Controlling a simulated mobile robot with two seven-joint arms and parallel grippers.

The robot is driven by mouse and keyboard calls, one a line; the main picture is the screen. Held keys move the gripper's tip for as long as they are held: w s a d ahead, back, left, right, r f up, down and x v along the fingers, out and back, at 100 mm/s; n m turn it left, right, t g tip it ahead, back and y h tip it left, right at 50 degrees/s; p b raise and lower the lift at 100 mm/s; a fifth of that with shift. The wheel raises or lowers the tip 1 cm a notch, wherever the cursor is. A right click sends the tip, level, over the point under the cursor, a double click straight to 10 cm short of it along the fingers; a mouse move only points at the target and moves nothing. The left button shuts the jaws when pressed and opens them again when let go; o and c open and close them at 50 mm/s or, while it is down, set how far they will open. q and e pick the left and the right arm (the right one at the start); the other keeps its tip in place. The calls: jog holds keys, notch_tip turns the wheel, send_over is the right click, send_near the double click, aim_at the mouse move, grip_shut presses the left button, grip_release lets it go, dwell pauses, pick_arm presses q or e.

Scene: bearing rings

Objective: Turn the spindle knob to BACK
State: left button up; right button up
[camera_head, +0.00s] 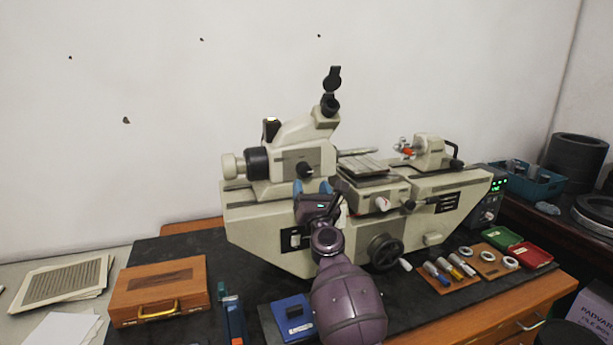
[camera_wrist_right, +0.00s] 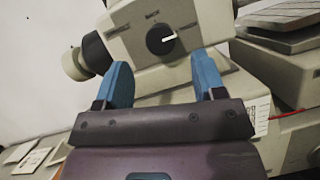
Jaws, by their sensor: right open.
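The spindle knob (camera_head: 305,169) is a round black knob on the front of the machine's cream upper housing (camera_head: 317,157). In the right wrist view the knob (camera_wrist_right: 158,42) has a white pointer line aimed right and slightly up. The word BACK is printed above it; other lettering is too small to read. My right gripper (camera_head: 312,187) is just below the knob in the head view. Its two blue fingers (camera_wrist_right: 162,70) are spread apart and empty, pointing toward the housing, with the knob beyond and between them. I see no contact with the knob. My left gripper is not in view.
The large cream machine (camera_head: 255,226) fills the table's middle. A black handwheel (camera_head: 384,252) sits low on its front, right of my right arm. A wooden case (camera_head: 160,291) stands front left. Rings and small coloured cylinders lie on a wooden board (camera_head: 446,281) front right.

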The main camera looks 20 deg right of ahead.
aim_at(306, 172)
jog(key=x, duration=0.3)
jog(key=shift+w+r+b, duration=0.1)
jog(key=shift+w+b, duration=0.25)
jog(key=shift+b, duration=0.05)
jog(key=shift+x, duration=0.9)
jog(key=shift+c, duration=1.1)
jog(key=c, duration=0.7)
